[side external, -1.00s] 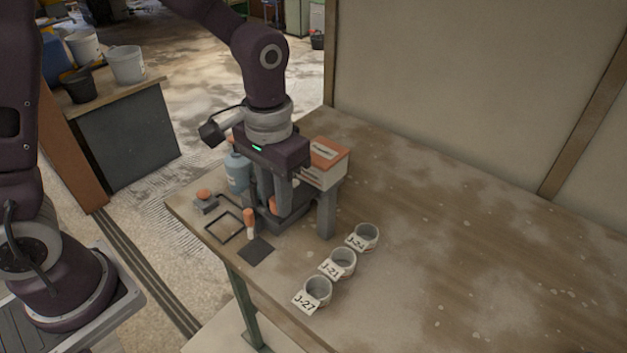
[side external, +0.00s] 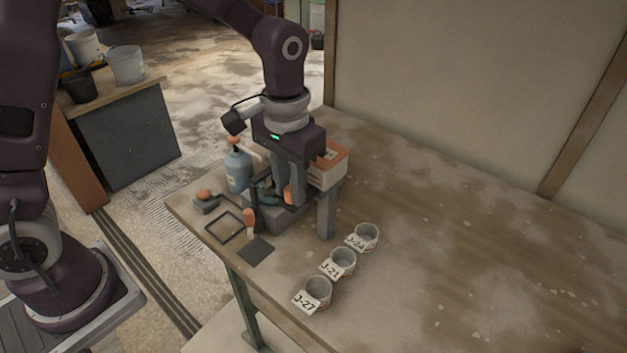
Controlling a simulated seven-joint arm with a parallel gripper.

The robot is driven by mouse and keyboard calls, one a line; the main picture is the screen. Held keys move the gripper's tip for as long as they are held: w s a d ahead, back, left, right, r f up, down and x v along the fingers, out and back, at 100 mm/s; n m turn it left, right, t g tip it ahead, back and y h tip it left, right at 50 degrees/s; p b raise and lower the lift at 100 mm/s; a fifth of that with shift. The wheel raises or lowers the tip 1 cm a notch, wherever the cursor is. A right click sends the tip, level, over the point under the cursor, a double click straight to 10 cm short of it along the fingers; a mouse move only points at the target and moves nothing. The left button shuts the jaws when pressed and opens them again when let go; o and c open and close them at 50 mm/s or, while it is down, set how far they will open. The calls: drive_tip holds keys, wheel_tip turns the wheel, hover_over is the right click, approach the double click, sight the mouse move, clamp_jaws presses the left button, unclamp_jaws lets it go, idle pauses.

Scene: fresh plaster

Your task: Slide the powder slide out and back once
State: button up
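A grey dispenser stand (side external: 326,214) stands near the left end of the workbench. My gripper (side external: 287,200) points down over its grey base, in front of the box. An orange piece (side external: 288,194), which looks like the handle of the powder slide, shows between my two fingers. My fingers appear closed on it, though they hide most of it. The slide's body is hidden behind the fingers and the stand, so I cannot tell how far out it is.
A white box with an orange top (side external: 333,168) sits behind the stand. Three labelled cups (side external: 318,289) stand in front. The right side is clear.

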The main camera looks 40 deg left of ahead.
drive_tip(key=shift+o, duration=1.4)
drive_tip(key=shift+r, duration=4)
drive_tip(key=shift+a+r, duration=0.1)
